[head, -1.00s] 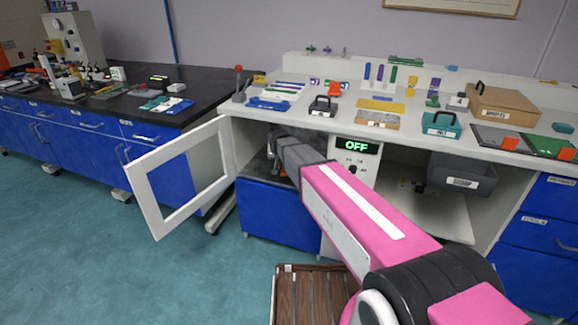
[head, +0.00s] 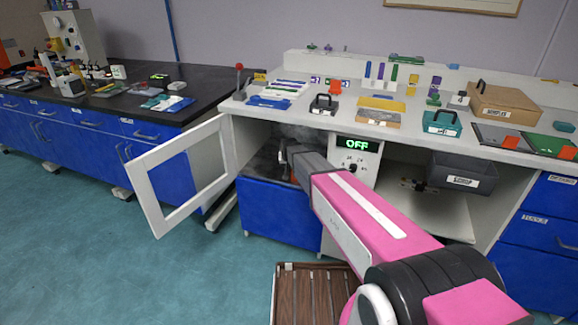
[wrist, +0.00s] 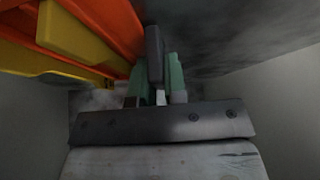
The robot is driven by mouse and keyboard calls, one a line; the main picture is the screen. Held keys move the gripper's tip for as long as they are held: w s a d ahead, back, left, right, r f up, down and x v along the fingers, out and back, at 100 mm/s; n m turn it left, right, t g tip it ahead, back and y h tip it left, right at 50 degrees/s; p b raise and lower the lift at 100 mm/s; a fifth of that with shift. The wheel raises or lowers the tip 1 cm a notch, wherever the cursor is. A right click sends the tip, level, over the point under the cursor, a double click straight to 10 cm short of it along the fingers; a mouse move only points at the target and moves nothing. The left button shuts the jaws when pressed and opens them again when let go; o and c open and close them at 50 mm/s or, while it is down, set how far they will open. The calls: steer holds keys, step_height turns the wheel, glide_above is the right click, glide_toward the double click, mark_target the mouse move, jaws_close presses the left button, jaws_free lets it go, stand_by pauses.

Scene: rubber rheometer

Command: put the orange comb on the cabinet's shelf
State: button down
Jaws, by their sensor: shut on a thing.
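My gripper (wrist: 157,92) shows in the wrist view as two greenish fingers with a dark grey piece between them. The exact grip contact is hard to make out. In the head view my arm reaches into the cabinet, whose white framed door (head: 152,198) stands open to the left. Grey walls surround the gripper in the wrist view. I cannot make out the shelf.
A control panel reading OFF (head: 357,146) stands right of the cabinet opening. The worktop (head: 300,122) above holds tools, a teal case (head: 441,123) and a wooden box (head: 503,106). A grey bin (head: 463,172) is at right. A brown slatted crate (head: 313,295) is on the floor.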

steer(key=c, duration=1.2)
jaws_free()
steer(key=shift+f, duration=0.1)
steer(key=shift+o, duration=0.2)
steer(key=v, duration=0.7)
steer(key=shift+s+r, duration=0.15)
steer(key=shift+r, duration=0.2)
